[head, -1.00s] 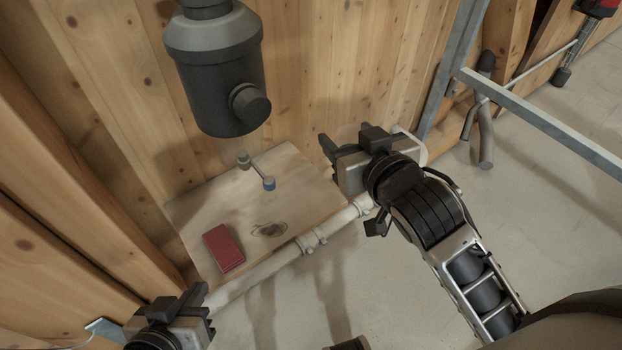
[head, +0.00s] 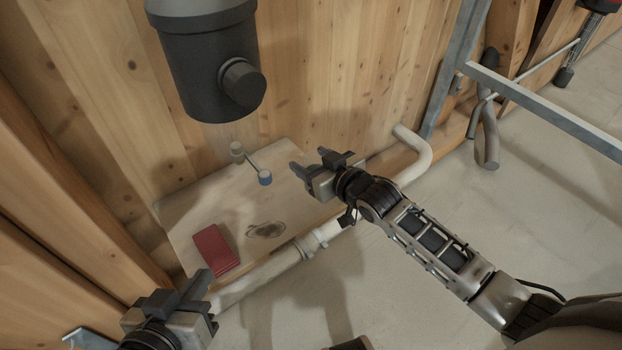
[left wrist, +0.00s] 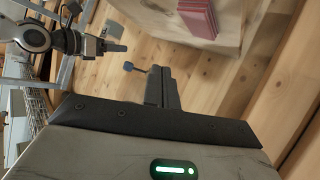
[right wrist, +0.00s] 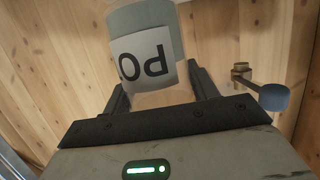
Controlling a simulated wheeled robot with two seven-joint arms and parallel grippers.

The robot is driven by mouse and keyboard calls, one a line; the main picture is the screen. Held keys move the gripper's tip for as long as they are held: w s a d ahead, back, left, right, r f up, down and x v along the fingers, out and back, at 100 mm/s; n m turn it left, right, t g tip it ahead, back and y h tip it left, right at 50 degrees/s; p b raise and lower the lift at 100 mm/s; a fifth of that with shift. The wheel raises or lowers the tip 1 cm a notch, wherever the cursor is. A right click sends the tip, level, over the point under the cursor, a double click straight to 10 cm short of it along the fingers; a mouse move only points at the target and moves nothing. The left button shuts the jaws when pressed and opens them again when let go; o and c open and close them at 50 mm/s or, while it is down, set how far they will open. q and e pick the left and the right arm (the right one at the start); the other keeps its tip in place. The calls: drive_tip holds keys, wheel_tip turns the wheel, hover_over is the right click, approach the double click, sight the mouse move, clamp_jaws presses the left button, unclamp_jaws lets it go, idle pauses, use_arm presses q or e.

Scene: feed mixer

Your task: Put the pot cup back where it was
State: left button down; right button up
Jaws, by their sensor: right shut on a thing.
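The pot cup (right wrist: 140,18), a grey clear-looking cup with a white label reading "PO" upside down, sits between the fingers of my right gripper (right wrist: 160,88) in the right wrist view. The gripper is shut on it. In the head view my right gripper (head: 311,160) is over the right part of the wooden shelf (head: 190,215), right of the blue-ended lever; I cannot make out the cup there. My left gripper (head: 198,287) is low at the left, near the shelf's front corner. Its fingers (left wrist: 162,86) are together and empty in the left wrist view.
A brass fitting (head: 237,150) with a blue-ended lever (head: 264,177) stands above the shelf. A red block (head: 213,250) lies on the shelf. A dark cylindrical housing (head: 210,65) hangs above. A pale pipe (head: 270,277) runs along the shelf front; open floor lies right.

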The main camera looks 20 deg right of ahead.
drive_tip(key=shift+w+f+b, duration=0.35)
drive_tip(key=shift+w+f, duration=0.45)
drive_tip(key=shift+f, duration=0.2)
wheel_tip(320, 180, down, 3)
drive_tip(key=shift+w+f+b, duration=0.1)
drive_tip(key=shift+f+b, duration=0.05)
drive_tip(key=shift+b, duration=0.6)
use_arm(q)
drive_tip(key=shift+d+r+t+h, duration=0.2)
drive_tip(key=shift+r+t, duration=0.05)
drive_tip(key=shift+r, duration=0.25)
drive_tip(key=shift+d+r+t+h, duration=0.15)
drive_tip(key=shift+r+t+h, duration=0.1)
drive_tip(key=shift+r, duration=0.2)
use_arm(e)
drive_tip(key=o, duration=1)
drive_tip(key=shift+o, duration=0.2)
